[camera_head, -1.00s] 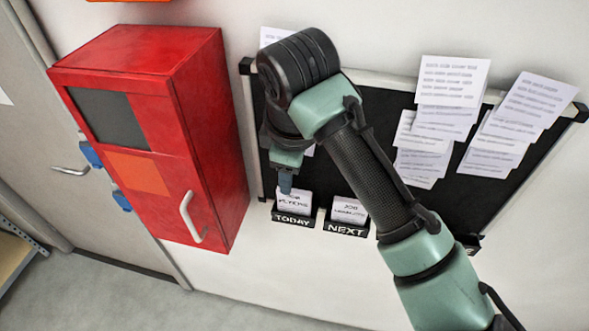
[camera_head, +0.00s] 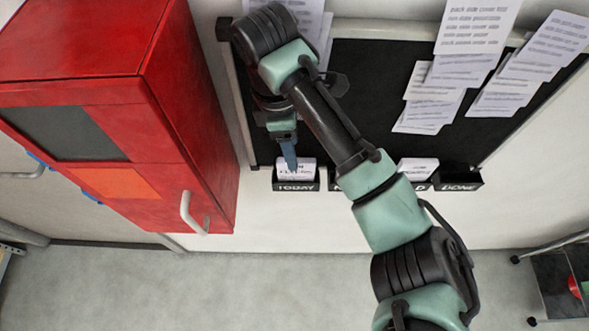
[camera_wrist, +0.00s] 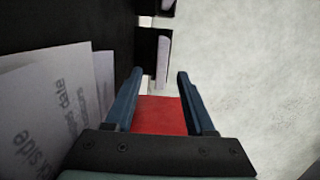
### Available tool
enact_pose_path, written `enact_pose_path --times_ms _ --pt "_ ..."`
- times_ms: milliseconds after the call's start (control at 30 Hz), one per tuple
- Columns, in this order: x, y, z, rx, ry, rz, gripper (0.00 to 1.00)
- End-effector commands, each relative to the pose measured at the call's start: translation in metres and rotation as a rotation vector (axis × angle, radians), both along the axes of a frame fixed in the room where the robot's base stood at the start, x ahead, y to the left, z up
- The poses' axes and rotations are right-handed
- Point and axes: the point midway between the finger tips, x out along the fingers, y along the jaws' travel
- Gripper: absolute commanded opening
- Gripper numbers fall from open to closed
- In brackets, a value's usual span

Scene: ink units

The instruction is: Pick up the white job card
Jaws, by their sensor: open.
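A white job card (camera_head: 308,168) stands upright in the black holder labelled TODAY (camera_head: 296,186), at the lower left of the blackboard in the head view. My gripper (camera_head: 290,166) points down at this card, its tips at or just in front of the upper edge; contact cannot be told. In the wrist view my gripper (camera_wrist: 160,73) is open, with nothing clearly between its two blue fingers. A dark holder (camera_wrist: 146,50) with a pale card (camera_wrist: 162,58) shows just beyond the fingertips.
A red cabinet (camera_head: 165,140) stands close to the left. Another holder with a white card (camera_head: 417,168) and the holder labelled DONE (camera_head: 458,181) are to the right; my arm hides the space between. Printed sheets (camera_head: 440,95) hang on the blackboard (camera_head: 370,70).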

Motion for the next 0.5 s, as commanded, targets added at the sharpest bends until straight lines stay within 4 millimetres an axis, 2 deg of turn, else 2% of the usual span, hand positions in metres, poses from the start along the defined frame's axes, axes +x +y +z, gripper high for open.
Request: enact_pose_path --times_ms 233,500 --pt "-0.001 -0.001 -0.016 0.002 0.002 -0.001 0.55" --pt "-0.002 -0.007 -0.05 -0.001 0.003 -0.001 0.55"
